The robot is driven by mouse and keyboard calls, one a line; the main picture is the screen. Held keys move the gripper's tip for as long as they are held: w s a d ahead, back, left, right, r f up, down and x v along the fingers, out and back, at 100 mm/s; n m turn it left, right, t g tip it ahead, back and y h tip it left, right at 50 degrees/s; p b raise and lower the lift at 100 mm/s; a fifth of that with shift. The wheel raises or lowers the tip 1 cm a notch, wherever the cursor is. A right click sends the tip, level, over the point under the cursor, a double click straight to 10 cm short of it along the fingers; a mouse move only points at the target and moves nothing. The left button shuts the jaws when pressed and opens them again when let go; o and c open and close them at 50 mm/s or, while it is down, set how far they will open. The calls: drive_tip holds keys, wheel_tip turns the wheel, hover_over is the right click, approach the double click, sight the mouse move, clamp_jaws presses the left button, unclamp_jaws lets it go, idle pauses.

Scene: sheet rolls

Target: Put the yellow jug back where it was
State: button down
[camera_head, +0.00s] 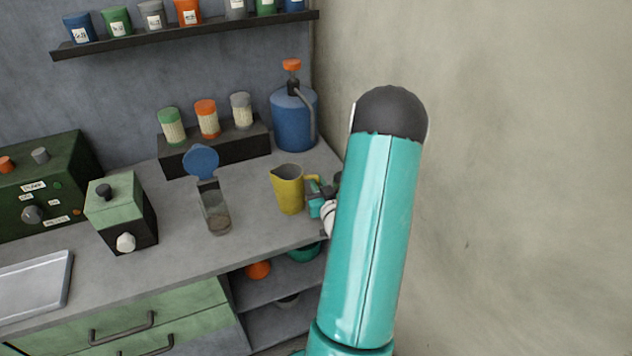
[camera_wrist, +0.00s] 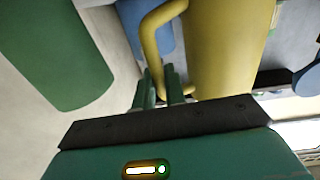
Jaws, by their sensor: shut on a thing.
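The yellow jug (camera_head: 289,190) is upright at the right end of the grey counter, its handle toward my arm. I cannot tell whether its base touches the counter. My gripper (camera_head: 321,192) is at the jug's right side, shut on the handle; my teal arm partly hides it. In the wrist view the two fingers of my gripper (camera_wrist: 160,88) close around the lower part of the handle, and the yellow jug (camera_wrist: 228,45) fills the upper middle. Its base is hidden there.
A clear container with a blue disc (camera_head: 216,212) stands left of the jug. A blue pump bottle (camera_head: 293,120) and a dark rack (camera_head: 215,150) with several shakers stand behind. A green-topped box (camera_head: 122,215) is farther left. The beige wall (camera_head: 520,180) is close on the right.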

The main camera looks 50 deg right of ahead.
drive_tip(key=shift+s+r, duration=0.1)
drive_tip(key=shift+f, duration=0.2)
drive_tip(key=c, duration=1.5)
unclamp_jaws()
drive_tip(key=shift+o, duration=0.2)
drive_tip(key=shift+s+a+r, duration=0.1)
drive_tip(key=shift+s+a, duration=0.05)
drive_tip(key=shift+s, duration=0.05)
drive_tip(key=v, duration=1.1)
drive_tip(key=shift+s, duration=0.15)
drive_tip(key=shift+a, duration=0.15)
